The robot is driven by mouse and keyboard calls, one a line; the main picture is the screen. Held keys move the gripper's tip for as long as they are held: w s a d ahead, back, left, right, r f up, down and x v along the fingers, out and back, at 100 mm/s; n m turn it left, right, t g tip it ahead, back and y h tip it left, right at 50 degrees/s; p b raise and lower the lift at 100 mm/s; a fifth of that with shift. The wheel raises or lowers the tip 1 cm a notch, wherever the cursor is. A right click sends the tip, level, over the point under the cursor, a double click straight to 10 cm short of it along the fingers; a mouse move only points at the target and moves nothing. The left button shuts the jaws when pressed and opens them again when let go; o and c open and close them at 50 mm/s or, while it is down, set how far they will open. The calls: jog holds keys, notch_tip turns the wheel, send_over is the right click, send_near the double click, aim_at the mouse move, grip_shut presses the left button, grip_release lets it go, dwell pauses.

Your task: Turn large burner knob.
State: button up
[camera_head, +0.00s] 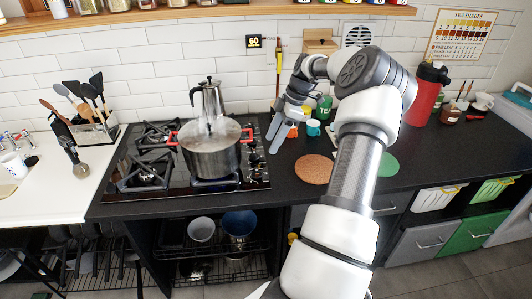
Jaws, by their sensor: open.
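The black gas hob (112,192) is set into the dark counter in the left half of the view. A steel pot (210,160) with red handles sits on its right-hand burner, with some steam above it. Small control knobs (256,171) run along the hob's right edge; they are too small to tell which is the large burner's or how they are turned. My gripper (273,139) is open, its fingers pointing down beside the hob's right edge, close to the knobs. No contact with a knob can be made out.
A moka pot (208,98) stands behind the steel pot. A cork mat (314,169), a teal cup (313,128) and a red flask (424,95) are on the counter to the right. A utensil rack (95,134) stands at left. A shelf runs above.

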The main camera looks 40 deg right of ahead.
jog(key=v, duration=0.5)
dwell(0.4)
